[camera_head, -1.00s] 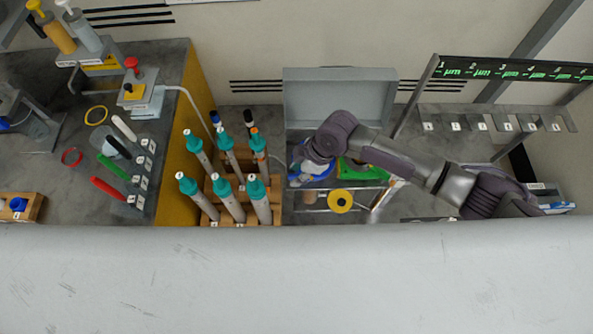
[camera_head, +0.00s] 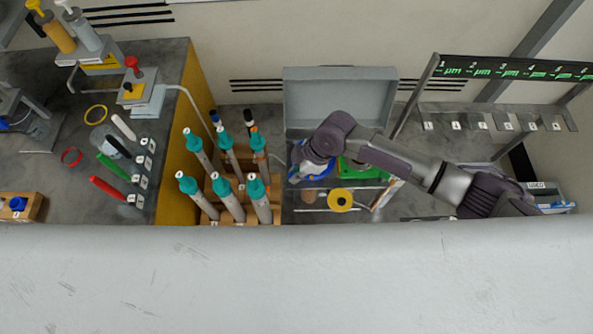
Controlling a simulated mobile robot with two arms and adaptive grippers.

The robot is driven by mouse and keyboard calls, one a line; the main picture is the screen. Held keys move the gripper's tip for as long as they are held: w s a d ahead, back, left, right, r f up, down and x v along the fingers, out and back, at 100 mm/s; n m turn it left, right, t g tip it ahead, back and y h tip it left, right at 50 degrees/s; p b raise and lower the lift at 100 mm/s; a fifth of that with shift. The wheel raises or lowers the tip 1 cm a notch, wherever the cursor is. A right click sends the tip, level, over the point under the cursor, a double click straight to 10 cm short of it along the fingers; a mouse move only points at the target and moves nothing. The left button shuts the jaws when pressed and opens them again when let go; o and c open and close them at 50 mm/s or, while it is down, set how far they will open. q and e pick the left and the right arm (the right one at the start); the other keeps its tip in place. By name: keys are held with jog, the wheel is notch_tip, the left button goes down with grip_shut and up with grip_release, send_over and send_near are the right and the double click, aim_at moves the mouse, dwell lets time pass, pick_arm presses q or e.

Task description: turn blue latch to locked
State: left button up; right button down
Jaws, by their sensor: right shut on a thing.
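My right arm comes in from the right, and its wrist bends down over the open grey case. My right gripper (camera_head: 300,172) is mostly hidden beneath the wrist and is shut on the blue latch (camera_head: 318,172). The latch shows only as a blue curved part around and below the wrist, with something white beside it. Its exact angle and any lock marks are hidden or too small to tell. My left gripper is not in view.
A green part (camera_head: 357,168) lies right of the wrist, and a yellow disc (camera_head: 340,199) below it. Several teal-capped rods (camera_head: 228,195) stand upright in a wooden rack just left. A hooked rail (camera_head: 490,112) stands at the right. The case's lid (camera_head: 340,95) stands up behind.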

jog(key=n+b, duration=0.1)
jog(key=n, duration=0.1)
jog(key=n+g+b, duration=0.2)
jog(key=n+b, duration=0.1)
jog(key=shift+w+a+f+n+h, duration=0.1)
jog(key=shift+w+f+n+h, duration=0.05)
jog(key=shift+w+n+h, duration=0.15)
jog(key=shift+a+n+g+h+b, duration=0.1)
jog(key=shift+n+g+h+b, duration=0.45)
jog(key=shift+n+b, duration=1.15)
jog(key=shift+r+n+g, duration=0.2)
jog(key=shift+n+g, duration=0.05)
jog(key=shift+n, duration=0.25)
jog(key=c, duration=1.2)
grip_release()
jog(key=shift+r, duration=0.1)
jog(key=v, duration=1.1)
jog(key=shift+d+r, duration=0.25)
jog(key=shift+r, duration=0.1)
